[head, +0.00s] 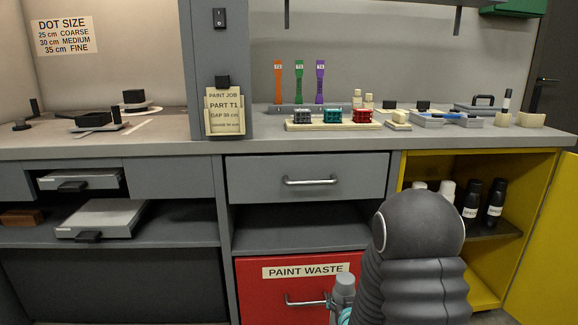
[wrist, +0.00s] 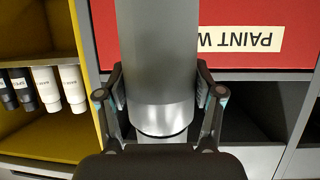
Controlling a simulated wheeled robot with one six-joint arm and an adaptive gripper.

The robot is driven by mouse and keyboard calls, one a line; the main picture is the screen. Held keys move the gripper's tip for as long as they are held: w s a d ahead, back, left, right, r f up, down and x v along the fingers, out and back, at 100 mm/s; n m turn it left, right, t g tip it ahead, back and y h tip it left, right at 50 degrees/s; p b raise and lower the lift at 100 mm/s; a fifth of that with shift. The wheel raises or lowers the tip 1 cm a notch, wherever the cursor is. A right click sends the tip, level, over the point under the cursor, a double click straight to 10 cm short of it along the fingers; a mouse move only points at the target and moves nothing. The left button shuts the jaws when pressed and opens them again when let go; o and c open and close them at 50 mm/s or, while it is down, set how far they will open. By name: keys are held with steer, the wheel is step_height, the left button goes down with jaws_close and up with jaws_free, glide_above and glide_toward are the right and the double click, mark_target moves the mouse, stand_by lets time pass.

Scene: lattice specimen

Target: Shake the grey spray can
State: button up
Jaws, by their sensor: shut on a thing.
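The grey spray can (wrist: 157,55) fills the middle of the wrist view as a smooth grey cylinder with a paler band at its lower end. My gripper (wrist: 160,98) is shut on it, with one finger on each side. In the head view a small grey part of the can (head: 343,287) shows beside my dark arm, in front of the red paint waste drawer. The rest of the can and most of the gripper are hidden there by my arm or cut off by the frame.
The red drawer (head: 270,283) stands behind the can. An open yellow cabinet (head: 484,275) on the right holds several black and white cans. The grey worktop (head: 270,144) above carries a tray of coloured specimens (head: 333,126), and a note holder (head: 224,113) hangs on the pillar.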

step_height(320, 180, down, 5)
steer(key=shift+f, duration=0.1)
steer(key=shift+r, duration=3.8)
steer(key=shift+f, duration=3.7)
steer(key=shift+r, duration=0.1)
